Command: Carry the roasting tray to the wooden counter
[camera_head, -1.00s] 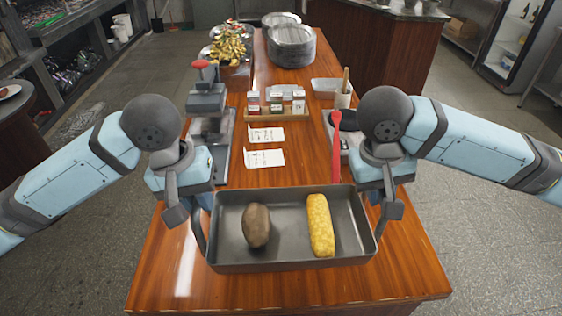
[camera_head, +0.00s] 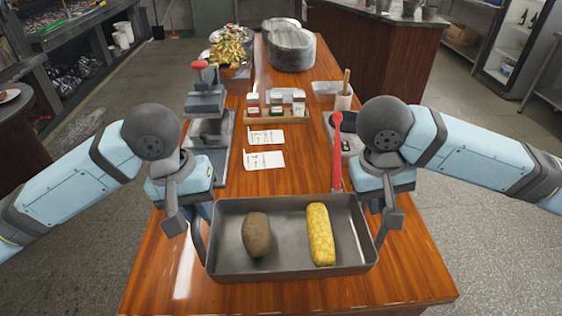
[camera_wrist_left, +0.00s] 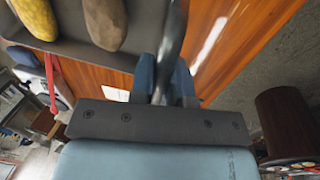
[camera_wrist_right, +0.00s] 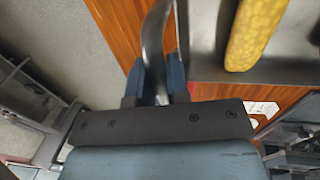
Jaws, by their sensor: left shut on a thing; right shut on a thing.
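The grey roasting tray (camera_head: 285,268) holds a brown potato (camera_head: 256,234) and a yellow corn cob (camera_head: 320,234). It is level in the head view, over the near end of the wooden counter (camera_head: 170,270); I cannot tell if it touches. My left gripper (camera_wrist_left: 163,85) is shut on the tray's left handle (camera_wrist_left: 172,40). My right gripper (camera_wrist_right: 155,85) is shut on the right handle (camera_wrist_right: 152,40). In the head view the fingertips are largely hidden behind my wrists and the tray.
Farther along the counter are a red-handled press (camera_head: 207,105), paper slips (camera_head: 264,160), a spice rack (camera_head: 276,118), a red utensil (camera_head: 337,150), a pot with a wooden handle (camera_head: 343,98) and stacked metal pans (camera_head: 291,50). Bare wood shows around the tray's near side.

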